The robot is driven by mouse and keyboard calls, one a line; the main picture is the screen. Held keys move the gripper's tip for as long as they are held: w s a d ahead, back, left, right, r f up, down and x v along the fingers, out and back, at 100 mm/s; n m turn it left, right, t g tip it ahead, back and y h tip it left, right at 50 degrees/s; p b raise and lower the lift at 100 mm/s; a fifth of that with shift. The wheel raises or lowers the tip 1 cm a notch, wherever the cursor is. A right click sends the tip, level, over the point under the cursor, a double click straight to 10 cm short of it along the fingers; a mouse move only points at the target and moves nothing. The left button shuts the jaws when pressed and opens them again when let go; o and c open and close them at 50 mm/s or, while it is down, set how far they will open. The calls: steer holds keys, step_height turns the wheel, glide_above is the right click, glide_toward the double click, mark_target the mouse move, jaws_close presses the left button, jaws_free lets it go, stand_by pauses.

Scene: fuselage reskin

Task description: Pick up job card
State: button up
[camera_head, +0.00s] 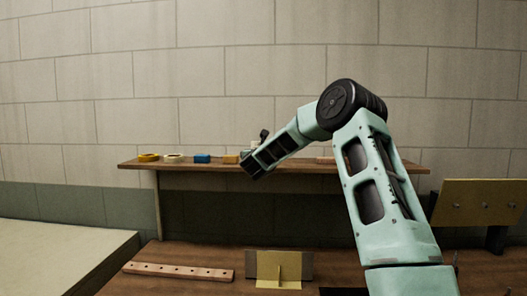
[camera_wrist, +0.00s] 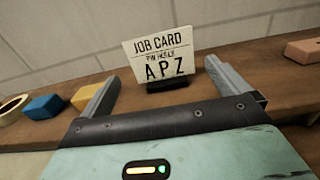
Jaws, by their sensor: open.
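The job card (camera_wrist: 160,56) is a white card with dark print reading "JOB CARD" and "APZ". In the wrist view it stands upright in a small dark holder (camera_wrist: 168,85) on the wooden shelf. My gripper (camera_wrist: 160,88) is open, its two grey fingers pointing toward the card, one to each side of it in the picture. Nothing is between the fingers' grip surfaces that I can see touching them. In the head view my arm reaches over the shelf and hides most of the card's area.
On the bench below lie a drilled wooden strip (camera_head: 178,271) and a yellow bracket piece (camera_head: 279,268). A wall stands close behind the shelf.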

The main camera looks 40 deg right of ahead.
steer(key=p+x, duration=0.1)
steer(key=x, duration=0.2)
steer(key=shift+w+d, duration=0.25)
steer(key=p+x, duration=0.4)
steer(key=shift+d+r+p, duration=0.15)
steer(key=shift+r+p, duration=0.05)
steer(key=shift+p, duration=0.15)
steer(key=shift+w+d+f, duration=0.15)
steer(key=shift+w+d, duration=0.15)
steer(key=shift+w, duration=0.05)
steer(key=c, duration=0.7)
